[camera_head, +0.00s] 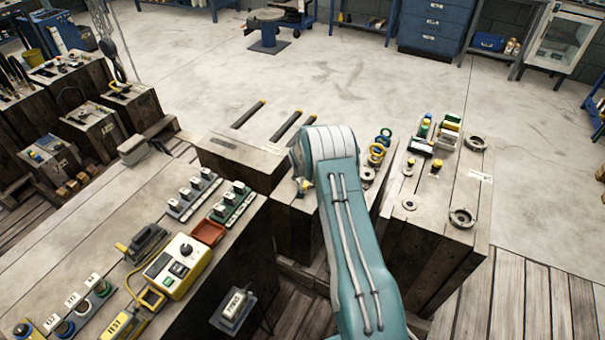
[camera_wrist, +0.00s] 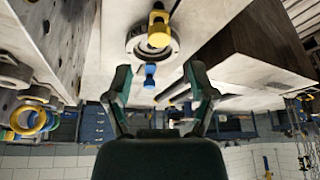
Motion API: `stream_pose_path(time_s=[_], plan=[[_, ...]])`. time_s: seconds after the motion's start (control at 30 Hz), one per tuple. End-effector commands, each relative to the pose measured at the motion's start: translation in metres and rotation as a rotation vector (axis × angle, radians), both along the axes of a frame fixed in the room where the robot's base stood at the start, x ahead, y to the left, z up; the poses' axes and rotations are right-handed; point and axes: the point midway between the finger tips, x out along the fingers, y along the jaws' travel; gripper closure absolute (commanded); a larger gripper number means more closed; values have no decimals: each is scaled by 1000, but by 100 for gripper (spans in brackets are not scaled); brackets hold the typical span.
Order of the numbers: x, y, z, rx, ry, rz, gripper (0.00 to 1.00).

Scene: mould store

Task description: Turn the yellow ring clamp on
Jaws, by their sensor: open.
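In the wrist view, a round metal ring (camera_wrist: 135,48) sits on a pale block face, with a yellow handle-like piece (camera_wrist: 158,30) across it. A small blue piece (camera_wrist: 150,76) sticks out beside the ring. My gripper (camera_wrist: 157,84) is open, its two dark fingers spread either side of the blue piece and short of the ring; no contact shows. In the head view a bit of yellow (camera_head: 303,185) shows beside my arm, which hides most of that block and my gripper. I cannot tell the clamp's setting.
Yellow rings (camera_head: 376,153) and blue rings stand on the block's right part; they also show at the wrist view's left (camera_wrist: 32,122). A wooden block (camera_head: 440,225) with round fittings stands to the right. A bench with a yellow control box (camera_head: 178,267) is at left.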

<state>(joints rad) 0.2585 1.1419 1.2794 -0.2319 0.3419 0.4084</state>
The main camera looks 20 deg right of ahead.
Motion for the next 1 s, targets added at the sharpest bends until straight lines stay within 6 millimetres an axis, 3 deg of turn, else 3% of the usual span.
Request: stream_pose_path(time_s=[0.3, 1.0], plan=[[-16, 9, 45, 0, 0, 1, 28], [-19, 12, 61, -1, -2, 4, 28]])
